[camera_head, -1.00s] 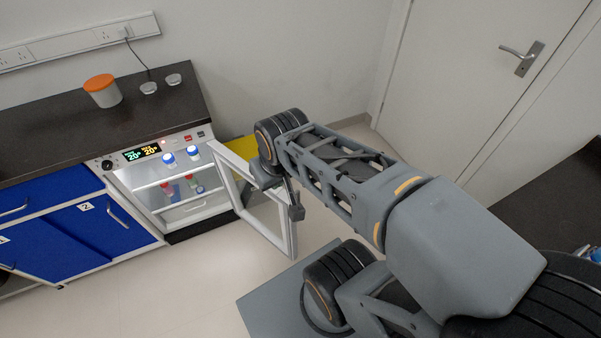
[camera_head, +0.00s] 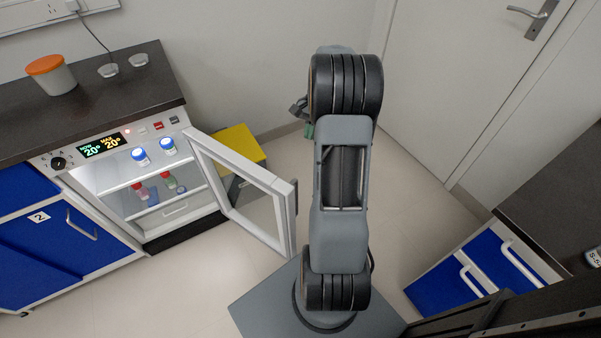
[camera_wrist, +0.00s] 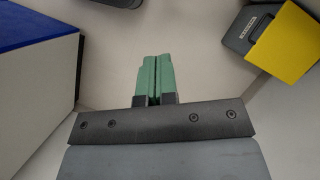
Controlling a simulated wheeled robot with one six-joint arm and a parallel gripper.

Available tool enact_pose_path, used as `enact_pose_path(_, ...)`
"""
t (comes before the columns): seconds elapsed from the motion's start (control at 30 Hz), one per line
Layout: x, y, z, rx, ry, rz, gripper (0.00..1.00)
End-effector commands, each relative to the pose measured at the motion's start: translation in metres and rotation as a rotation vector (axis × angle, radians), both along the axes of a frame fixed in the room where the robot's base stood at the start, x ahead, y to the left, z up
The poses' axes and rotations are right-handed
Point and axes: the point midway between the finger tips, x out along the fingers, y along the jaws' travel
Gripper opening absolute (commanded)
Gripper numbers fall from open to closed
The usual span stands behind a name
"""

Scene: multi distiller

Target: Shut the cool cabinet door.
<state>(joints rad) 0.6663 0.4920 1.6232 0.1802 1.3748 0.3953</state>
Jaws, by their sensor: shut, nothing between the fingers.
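The cool cabinet (camera_head: 118,150) stands at the left in the head view, lit inside. Its white-framed glass door (camera_head: 212,190) stands wide open, swung out toward the middle of the floor. My gripper (camera_head: 309,130) is mostly hidden behind my arm in the head view, to the right of the door and apart from it. In the wrist view its green fingers (camera_wrist: 153,77) are shut together with nothing between them. The door is not clearly seen in the wrist view.
Bottles with blue caps (camera_head: 140,156) and red items (camera_head: 168,181) stand on the cabinet's shelves. A yellow-topped bin (camera_head: 238,148) is behind the door; it also shows in the wrist view (camera_wrist: 288,50). Blue drawers (camera_head: 480,268) stand at the right. Floor between is clear.

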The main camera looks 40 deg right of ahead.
Motion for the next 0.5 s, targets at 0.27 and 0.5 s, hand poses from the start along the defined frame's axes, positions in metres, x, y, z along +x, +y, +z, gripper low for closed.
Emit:
enact_pose_path(0.27,-0.005,0.002,-0.038,0.019,0.021,-0.032,0.0)
enact_pose_path(0.5,-0.013,0.019,-0.081,0.018,0.02,-0.031,0.0)
